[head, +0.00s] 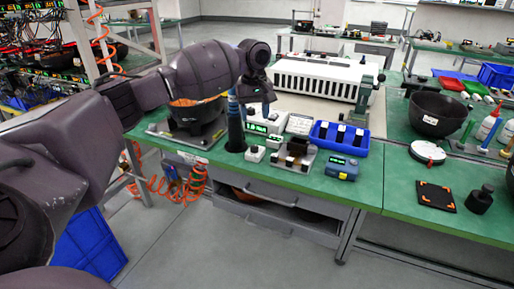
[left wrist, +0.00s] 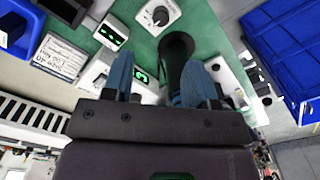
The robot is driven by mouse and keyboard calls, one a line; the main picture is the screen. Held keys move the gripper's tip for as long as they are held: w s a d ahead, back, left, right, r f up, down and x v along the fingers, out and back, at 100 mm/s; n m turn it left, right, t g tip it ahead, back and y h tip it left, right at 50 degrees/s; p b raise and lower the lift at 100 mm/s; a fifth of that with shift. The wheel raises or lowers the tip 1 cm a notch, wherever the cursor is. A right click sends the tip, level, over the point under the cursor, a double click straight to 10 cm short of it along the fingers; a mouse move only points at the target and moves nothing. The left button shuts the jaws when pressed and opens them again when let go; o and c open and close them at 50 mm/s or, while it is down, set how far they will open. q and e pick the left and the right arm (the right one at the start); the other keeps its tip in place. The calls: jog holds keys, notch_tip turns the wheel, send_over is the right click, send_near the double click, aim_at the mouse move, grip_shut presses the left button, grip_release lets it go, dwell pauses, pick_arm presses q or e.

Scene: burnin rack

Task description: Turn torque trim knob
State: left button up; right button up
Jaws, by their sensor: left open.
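A small white box with a round knob, which looks like the torque trim knob (head: 254,153), sits near the front edge of the green bench. In the left wrist view the knob (left wrist: 159,15) is at the top, with a dark dial face and markings. My left gripper (head: 250,105) is above the bench, behind and above the knob box and apart from it. Its two blue fingers (left wrist: 157,82) are spread. A dark upright post (head: 235,130) stands just left of the box; it also shows near the right finger (left wrist: 178,48). My right gripper is out of view.
A white box with a green readout (head: 262,127) stands behind the knob. A metal fixture with dark blocks (head: 295,158), a blue bin (head: 322,136) and a blue device (head: 342,167) are to its right. A black bowl (head: 190,124) is to the left.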

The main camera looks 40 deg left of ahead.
aim_at(254, 146)
pick_arm(q)
notch_tip(254, 146, down, 10)
jog(key=b, duration=0.2)
jog(key=shift+a+b, duration=0.15)
jog(key=shift+b, duration=0.2)
jog(key=shift+f, duration=0.55)
pick_arm(e)
jog(key=shift+a+f, duration=0.2)
jog(key=shift+f, duration=1.25)
jog(key=shift+s, duration=0.15)
